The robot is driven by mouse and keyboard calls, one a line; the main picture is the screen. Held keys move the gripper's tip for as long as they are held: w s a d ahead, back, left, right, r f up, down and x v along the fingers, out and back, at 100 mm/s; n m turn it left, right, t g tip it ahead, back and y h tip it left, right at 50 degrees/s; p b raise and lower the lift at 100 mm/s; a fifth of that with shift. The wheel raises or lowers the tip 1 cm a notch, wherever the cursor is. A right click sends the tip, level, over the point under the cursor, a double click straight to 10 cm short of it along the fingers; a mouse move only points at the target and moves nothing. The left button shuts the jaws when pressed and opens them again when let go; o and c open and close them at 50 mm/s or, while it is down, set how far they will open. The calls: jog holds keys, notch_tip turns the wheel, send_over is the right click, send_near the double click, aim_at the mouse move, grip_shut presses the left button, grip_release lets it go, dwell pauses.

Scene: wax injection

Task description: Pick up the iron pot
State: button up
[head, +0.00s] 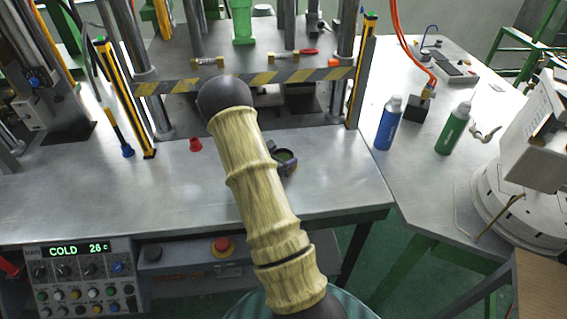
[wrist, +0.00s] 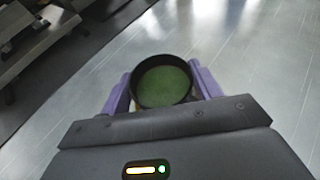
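The iron pot (wrist: 163,83) is a small round dark vessel with a green inside. In the wrist view it lies between the two purple fingers of my gripper (wrist: 162,90), one on each side. The fingers look very close to its wall; I cannot tell whether they press on it. In the head view the pot (head: 286,157) shows partly behind my arm, at the front part of the grey metal worktop (head: 110,195). My arm hides most of my gripper there. I cannot tell whether the pot rests on the worktop or is lifted.
A press with a striped yellow-black bar (head: 180,86) stands behind. A red piece (head: 195,145) lies on the worktop to the left. A blue bottle (head: 388,122) and a green bottle (head: 452,129) stand on the right table. A control panel (head: 78,275) sits at the front left.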

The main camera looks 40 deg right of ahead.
jog(key=shift+f, duration=0.1)
jog(key=shift+c, duration=1.1)
jog(key=shift+w+r, duration=0.15)
jog(key=shift+r, duration=0.25)
notch_tip(320, 180, up, 9)
jog(key=shift+s+b, duration=0.2)
jog(key=shift+b, duration=0.25)
jog(key=shift+r, duration=0.1)
